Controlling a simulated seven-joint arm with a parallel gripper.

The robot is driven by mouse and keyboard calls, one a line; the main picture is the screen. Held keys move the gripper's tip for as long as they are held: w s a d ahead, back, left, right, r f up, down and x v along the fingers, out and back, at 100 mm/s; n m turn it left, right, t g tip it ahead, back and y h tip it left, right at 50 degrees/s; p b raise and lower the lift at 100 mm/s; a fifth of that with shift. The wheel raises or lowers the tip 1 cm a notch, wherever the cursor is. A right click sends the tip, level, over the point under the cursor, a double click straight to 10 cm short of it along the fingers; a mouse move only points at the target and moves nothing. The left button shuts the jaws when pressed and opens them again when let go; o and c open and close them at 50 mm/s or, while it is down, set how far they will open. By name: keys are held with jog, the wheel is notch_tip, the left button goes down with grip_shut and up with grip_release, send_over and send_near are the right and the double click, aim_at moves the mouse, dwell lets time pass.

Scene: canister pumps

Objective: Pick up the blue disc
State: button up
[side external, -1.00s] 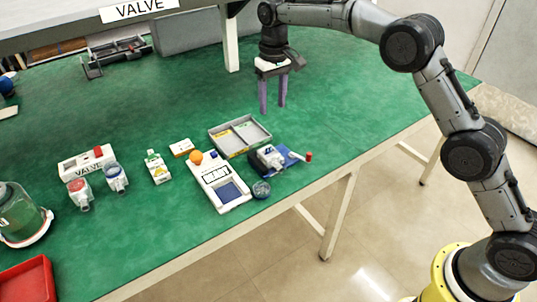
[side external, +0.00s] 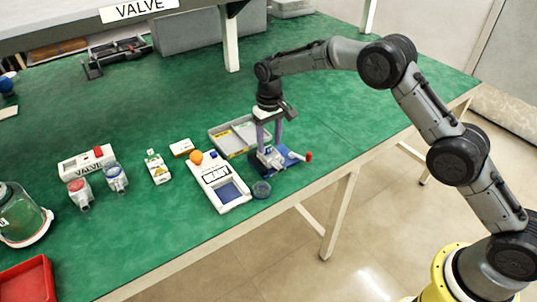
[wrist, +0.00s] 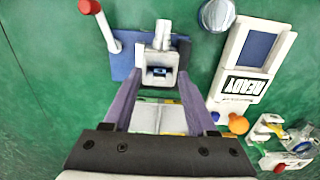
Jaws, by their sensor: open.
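A small round blue-grey disc (side external: 261,189) lies on the green table at the front right corner of the white device. It also shows at the top of the wrist view (wrist: 217,13). My gripper (side external: 269,148) is open, pointing down over the small grey-white pump (side external: 267,158) on the blue plate (side external: 288,156), behind and to the right of the disc. In the wrist view the fingertips (wrist: 160,76) lie on either side of the pump's near end. I cannot tell whether they touch it. The disc is outside the fingers and uncovered.
The white device (side external: 213,172) with a dark blue screen and an orange ball (side external: 196,157) stands left of the pump. A grey tray (side external: 222,146) is behind the pump. A red-tipped handle (side external: 308,156) sticks out at right. The table edge is near the disc.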

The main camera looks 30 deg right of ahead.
jog(key=shift+f, duration=0.8)
jog(key=shift+c, duration=0.3)
grip_shut()
notch_tip(320, 180, up, 10)
dwell(0.3)
